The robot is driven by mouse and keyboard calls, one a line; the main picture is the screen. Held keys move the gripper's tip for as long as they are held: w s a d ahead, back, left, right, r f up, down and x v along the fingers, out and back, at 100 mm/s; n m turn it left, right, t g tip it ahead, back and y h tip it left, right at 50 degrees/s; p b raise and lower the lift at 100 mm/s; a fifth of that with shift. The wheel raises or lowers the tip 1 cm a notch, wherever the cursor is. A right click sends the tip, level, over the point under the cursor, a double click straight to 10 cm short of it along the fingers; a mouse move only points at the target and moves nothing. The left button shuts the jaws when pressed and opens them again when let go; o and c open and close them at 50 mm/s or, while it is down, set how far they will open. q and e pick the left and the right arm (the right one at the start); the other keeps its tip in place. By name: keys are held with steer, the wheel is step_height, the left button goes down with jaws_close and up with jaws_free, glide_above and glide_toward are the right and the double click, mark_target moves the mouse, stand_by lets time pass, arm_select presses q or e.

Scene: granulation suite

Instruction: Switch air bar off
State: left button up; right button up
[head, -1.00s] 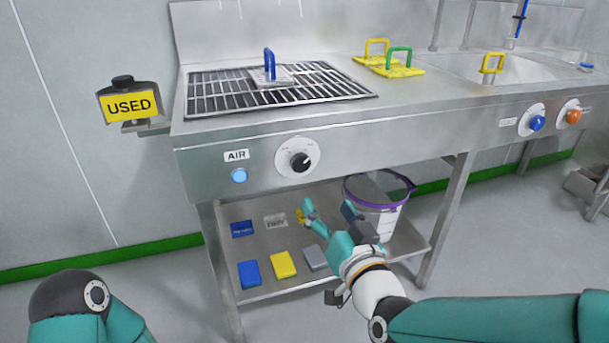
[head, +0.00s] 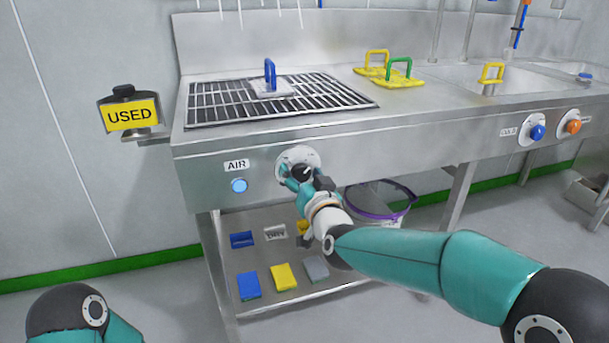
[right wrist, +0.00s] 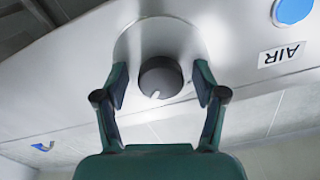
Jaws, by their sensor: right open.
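The black air knob (head: 301,173) sits on a round pale plate (head: 312,157) on the steel front panel, right of the AIR label (head: 237,165) and a lit blue lamp (head: 239,186). In the right wrist view the knob (right wrist: 160,77) carries a white pointer mark. My right gripper (head: 298,181) is at the knob, partly covering it. In the right wrist view its open fingers (right wrist: 160,88) stand either side of the knob, with gaps visible. My left gripper is out of view; only part of my left arm shows at lower left.
A grate (head: 225,100) with a blue-handled pad (head: 270,83) lies above the panel. A yellow USED sign (head: 132,115) juts out at left. Blue (head: 537,132) and orange (head: 573,127) knobs are far right.

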steer(key=shift+w, duration=0.15)
steer(key=shift+c, duration=0.3)
steer(key=c, duration=1)
steer(key=shift+c, duration=0.4)
